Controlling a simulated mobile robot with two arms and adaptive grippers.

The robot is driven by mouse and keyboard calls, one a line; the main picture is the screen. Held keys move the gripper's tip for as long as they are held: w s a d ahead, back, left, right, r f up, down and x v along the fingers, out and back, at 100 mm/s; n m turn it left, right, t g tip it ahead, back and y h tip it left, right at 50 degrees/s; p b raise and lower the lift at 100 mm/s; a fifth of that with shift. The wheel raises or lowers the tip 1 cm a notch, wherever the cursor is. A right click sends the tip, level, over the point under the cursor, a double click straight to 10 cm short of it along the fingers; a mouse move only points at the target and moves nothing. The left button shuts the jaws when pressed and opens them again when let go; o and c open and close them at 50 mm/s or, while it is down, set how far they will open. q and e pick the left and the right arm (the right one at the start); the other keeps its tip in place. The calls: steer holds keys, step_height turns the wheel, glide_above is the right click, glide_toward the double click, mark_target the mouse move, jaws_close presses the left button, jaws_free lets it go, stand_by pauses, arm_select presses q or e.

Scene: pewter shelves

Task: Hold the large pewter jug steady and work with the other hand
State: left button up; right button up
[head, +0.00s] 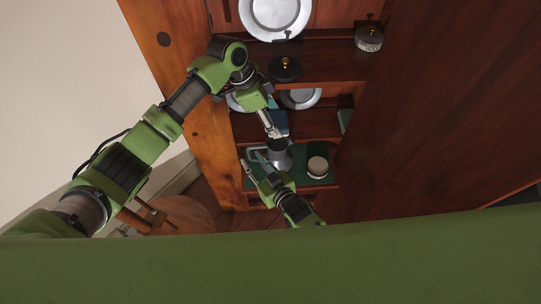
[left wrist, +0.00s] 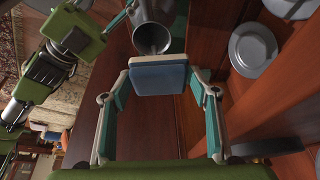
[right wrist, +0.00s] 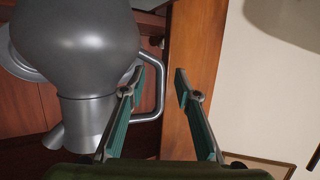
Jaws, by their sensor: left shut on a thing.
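The large pewter jug (head: 279,157) stands on the lower shelf. In the right wrist view its grey body (right wrist: 75,40) fills the upper left, with its handle (right wrist: 159,90) to the right. My right gripper (right wrist: 160,75) is open, with a finger on either side of the handle and a gap to it on the right. In the head view my right gripper (head: 254,170) is below the handle. My left gripper (head: 270,128) is shut on a blue and cream block (left wrist: 158,77), held above the jug. The jug's open mouth (left wrist: 151,40) shows beyond the block.
A round pale container (head: 317,166) stands right of the jug on the green-lined shelf. Plates (head: 275,15) (head: 300,98), a dark lidded pot (head: 285,68) and a grey tin (head: 369,38) occupy higher shelves. Wooden side panels (head: 185,85) flank the shelves.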

steer(key=v, duration=0.9)
steer(key=shift+s+d, duration=0.1)
steer(key=shift+s, duration=0.1)
stand_by(0.3)
